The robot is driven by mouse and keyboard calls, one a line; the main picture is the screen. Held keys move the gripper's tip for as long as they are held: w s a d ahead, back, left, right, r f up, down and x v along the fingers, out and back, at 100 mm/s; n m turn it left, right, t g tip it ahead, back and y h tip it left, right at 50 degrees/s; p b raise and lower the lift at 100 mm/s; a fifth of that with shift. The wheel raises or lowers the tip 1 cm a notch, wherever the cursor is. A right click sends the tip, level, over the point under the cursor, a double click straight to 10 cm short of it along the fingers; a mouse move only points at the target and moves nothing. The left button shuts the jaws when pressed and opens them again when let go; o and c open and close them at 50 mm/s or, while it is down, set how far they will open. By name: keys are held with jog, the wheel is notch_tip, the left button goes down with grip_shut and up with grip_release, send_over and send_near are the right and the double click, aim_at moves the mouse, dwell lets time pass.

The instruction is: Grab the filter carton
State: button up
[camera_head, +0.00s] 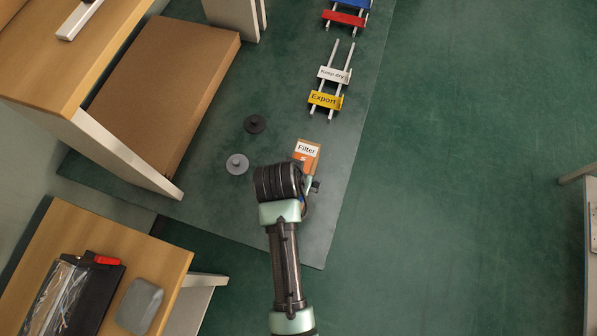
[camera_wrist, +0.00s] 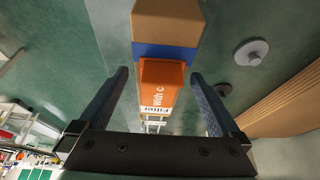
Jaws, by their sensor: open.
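The filter carton (camera_head: 307,152) stands on the grey-green mat in the head view, just beyond my gripper (camera_head: 313,186). Its white label reads "Filter" above an orange part, and its near side is hidden by my wrist. In the wrist view the carton (camera_wrist: 161,84) shows an orange face with "Filter" lettering. A blue band and a brown part lie behind that face; I cannot tell if they are one box with it. My gripper (camera_wrist: 160,74) is open, its two dark fingers left and right of the orange face in the picture. I see no contact.
Two round pegged discs, one grey (camera_head: 237,164) and one black (camera_head: 255,124), lie left of the carton. A large brown board (camera_head: 165,90) lies further left. Racks with an "Export" sign (camera_head: 325,100) stand beyond. A wooden table (camera_head: 95,250) is at lower left.

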jog(key=shift+x, duration=1.9)
grip_shut()
